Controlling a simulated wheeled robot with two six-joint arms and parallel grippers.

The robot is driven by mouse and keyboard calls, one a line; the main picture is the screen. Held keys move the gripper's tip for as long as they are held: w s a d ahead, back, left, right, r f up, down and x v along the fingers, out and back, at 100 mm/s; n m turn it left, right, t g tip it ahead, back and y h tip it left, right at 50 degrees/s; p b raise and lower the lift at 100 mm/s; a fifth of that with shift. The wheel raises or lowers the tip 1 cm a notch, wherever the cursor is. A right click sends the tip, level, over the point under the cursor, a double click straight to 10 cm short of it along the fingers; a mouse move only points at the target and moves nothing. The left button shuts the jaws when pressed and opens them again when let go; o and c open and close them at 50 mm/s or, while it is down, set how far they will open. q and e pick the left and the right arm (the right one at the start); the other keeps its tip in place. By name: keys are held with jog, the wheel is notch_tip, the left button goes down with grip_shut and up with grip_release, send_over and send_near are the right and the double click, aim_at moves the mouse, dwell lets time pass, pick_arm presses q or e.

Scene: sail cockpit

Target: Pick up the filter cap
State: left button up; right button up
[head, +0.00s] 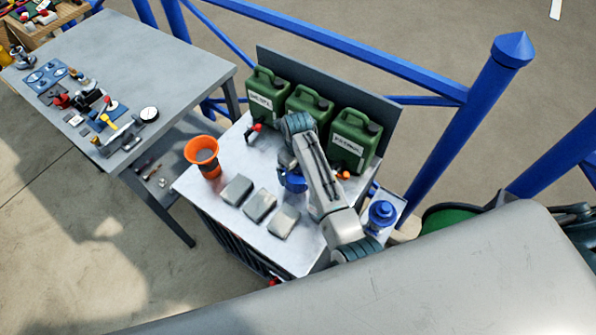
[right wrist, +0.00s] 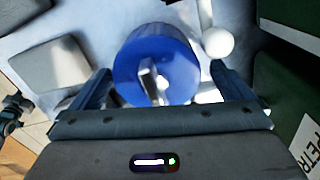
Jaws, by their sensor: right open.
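The filter cap (right wrist: 180,62) is a round blue piece with a pale raised tab on its top. It fills the middle of the right wrist view. My right gripper (right wrist: 160,75) is open, with one finger at each side of the cap in that view. I cannot tell whether the fingers touch it. In the head view the blue cap (head: 293,182) shows partly beside my right arm, above or on the metal bench top. The forearm hides part of it and most of the gripper. My left gripper is not in view.
Three green jerrycans (head: 348,141) stand along the bench's back. An orange funnel (head: 202,150) and three grey blocks (head: 260,205) are to the left. A blue-topped canister (head: 382,213) stands right of my arm. A grey table (head: 150,55) with small parts is farther left.

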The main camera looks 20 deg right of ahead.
jog(key=shift+s+a+f+p, duration=0.1)
jog(key=shift+f+p, duration=0.05)
jog(key=shift+f, duration=0.45)
jog(key=shift+s+a+f+p, duration=0.1)
jog(key=shift+f+p, duration=0.05)
jog(key=shift+f, duration=0.65)
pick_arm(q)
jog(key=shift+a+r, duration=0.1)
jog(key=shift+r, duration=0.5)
pick_arm(e)
jog(key=c, duration=1)
jog(key=shift+w+r, duration=0.1)
notch_tip(320, 180, up, 11)
jog(key=b, duration=0.3)
pick_arm(q)
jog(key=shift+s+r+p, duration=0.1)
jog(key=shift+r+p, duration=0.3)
jog(key=shift+p, duration=1.45)
pick_arm(e)
notch_tip(320, 180, up, 7)
